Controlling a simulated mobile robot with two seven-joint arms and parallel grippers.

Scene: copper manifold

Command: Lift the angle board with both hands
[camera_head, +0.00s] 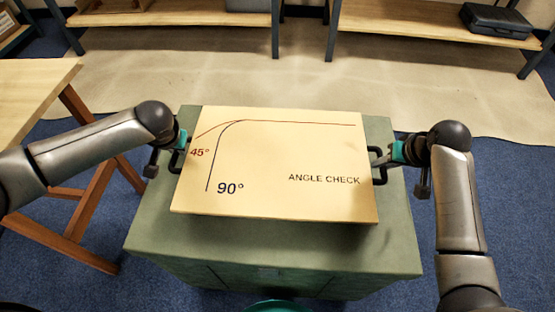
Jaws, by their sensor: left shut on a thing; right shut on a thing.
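The angle board (277,165) is a pale, flat board marked "45°", "90°" and "ANGLE CHECK", with a red and a dark line on it. It has a dark handle at its left and right sides. My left gripper (180,147) is shut on the board's left handle. My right gripper (383,160) is shut on the right handle. The board is over the green cabinet top, and a shadow shows below its front edge. Its underside is hidden, so any gap to the cabinet is hard to judge. The fingertips are small and partly hidden by the handles.
The green cabinet (300,250) stands under the board, its top bare around it. A wooden table (35,95) with reddish legs is at the left. Low wooden shelves (425,22) stand at the back, one bearing a dark case (497,20). A beige mat (300,72) covers the floor behind.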

